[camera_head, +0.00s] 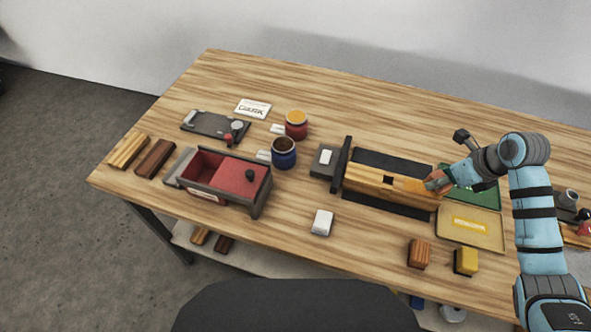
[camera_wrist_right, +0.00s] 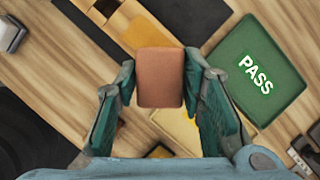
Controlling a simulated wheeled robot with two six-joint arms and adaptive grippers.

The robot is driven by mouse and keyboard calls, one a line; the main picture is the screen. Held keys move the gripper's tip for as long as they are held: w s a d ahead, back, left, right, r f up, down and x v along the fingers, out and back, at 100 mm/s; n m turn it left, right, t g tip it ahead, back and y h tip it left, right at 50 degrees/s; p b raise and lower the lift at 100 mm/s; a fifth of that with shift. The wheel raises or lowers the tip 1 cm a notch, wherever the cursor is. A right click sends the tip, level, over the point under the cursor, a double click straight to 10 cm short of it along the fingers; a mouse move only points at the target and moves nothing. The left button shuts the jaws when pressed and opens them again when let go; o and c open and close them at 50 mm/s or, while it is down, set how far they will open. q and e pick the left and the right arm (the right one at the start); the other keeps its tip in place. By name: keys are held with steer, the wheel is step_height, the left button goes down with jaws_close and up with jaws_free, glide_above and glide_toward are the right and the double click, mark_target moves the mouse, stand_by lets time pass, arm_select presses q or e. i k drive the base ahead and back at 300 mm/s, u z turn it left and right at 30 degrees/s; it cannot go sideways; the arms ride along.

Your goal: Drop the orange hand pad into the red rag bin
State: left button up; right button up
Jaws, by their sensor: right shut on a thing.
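The orange hand pad (camera_wrist_right: 160,77), a rounded brownish-orange block, is clamped between the two fingers of my right gripper (camera_wrist_right: 159,68) in the right wrist view. In the head view the right gripper (camera_head: 434,184) is at the right end of the wooden conveyor piece; the pad there is small and partly hidden by the fingers. The red rag bin (camera_head: 206,196) is a grey-framed box with a red inside, at the left of the table. Its left part looks open; a red panel with a dark knob covers the right part. My left gripper is not in view.
The wooden conveyor (camera_head: 365,181) lies between the gripper and the bin. Blue (camera_head: 284,155) and red (camera_head: 296,128) paint cans stand behind the bin's right side. A white block (camera_head: 322,222) lies in front. A green PASS tray (camera_wrist_right: 262,70) and a yellow tray (camera_head: 482,238) lie near the gripper.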

mark_target(212, 176)
steer(key=z, duration=0.2)
steer(key=k, duration=1.1)
steer(key=u, duration=1.4)
steer(key=i, duration=1)
steer(key=u, duration=0.05)
